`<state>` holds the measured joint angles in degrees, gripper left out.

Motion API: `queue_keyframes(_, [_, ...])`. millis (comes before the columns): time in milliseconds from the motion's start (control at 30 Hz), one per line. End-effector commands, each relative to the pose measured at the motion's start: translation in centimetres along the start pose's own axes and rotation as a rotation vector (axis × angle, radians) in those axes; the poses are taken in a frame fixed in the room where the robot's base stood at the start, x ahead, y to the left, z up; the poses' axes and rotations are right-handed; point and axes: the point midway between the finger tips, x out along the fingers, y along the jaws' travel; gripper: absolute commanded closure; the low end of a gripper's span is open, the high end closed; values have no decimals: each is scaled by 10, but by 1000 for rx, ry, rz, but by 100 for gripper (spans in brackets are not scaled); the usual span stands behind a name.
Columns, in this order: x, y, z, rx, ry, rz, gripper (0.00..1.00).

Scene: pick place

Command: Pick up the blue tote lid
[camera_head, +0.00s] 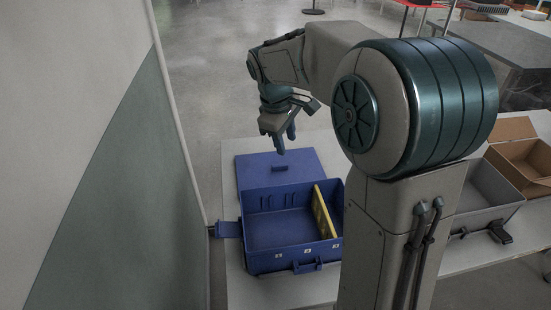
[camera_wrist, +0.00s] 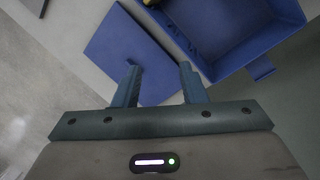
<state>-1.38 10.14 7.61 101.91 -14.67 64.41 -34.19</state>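The blue tote lid (camera_head: 254,167) lies flat on the white table behind the open blue tote (camera_head: 262,263). A small raised handle shows on the lid. My gripper (camera_head: 286,142) points down above the lid's far side and is apart from it. In the wrist view, my gripper (camera_wrist: 158,80) has its two fingers spread with nothing between them. The lid (camera_wrist: 118,38) shows beyond and between the fingers, and the tote (camera_wrist: 225,35) lies to its right.
A yellow divider (camera_head: 324,212) stands inside the tote. A pale wall panel (camera_head: 130,170) rises close to the table's left edge. A grey bin (camera_head: 475,195) and a cardboard box (camera_head: 520,155) stand at the right, beyond my arm.

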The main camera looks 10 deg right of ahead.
Motion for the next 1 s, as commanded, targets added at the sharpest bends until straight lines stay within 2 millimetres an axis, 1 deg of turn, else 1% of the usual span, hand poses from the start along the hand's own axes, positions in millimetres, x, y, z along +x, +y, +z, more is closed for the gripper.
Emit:
queue_keyframes(33, [8,11,-17,-66,-16,-4,62])
queue_keyframes(100, [18,25,-38,-162,-35,-5,62])
queue_keyframes(167, [28,36,-54,-240,-50,-7,62])
queue_keyframes(300, [55,59,-91,-416,-84,-19,62])
queue_keyframes(400, [76,72,-113,-526,-103,-32,62])
queue_keyframes(500, [95,81,-130,-614,-119,-43,62])
queue_keyframes(633, [113,88,-142,-690,-132,-56,62])
queue_keyframes(733, [121,92,-147,-721,-138,-61,62])
queue_keyframes(867, [135,93,-146,-734,-142,-65,62])
queue_keyframes(1000, [162,93,-141,-733,-142,-67,62])
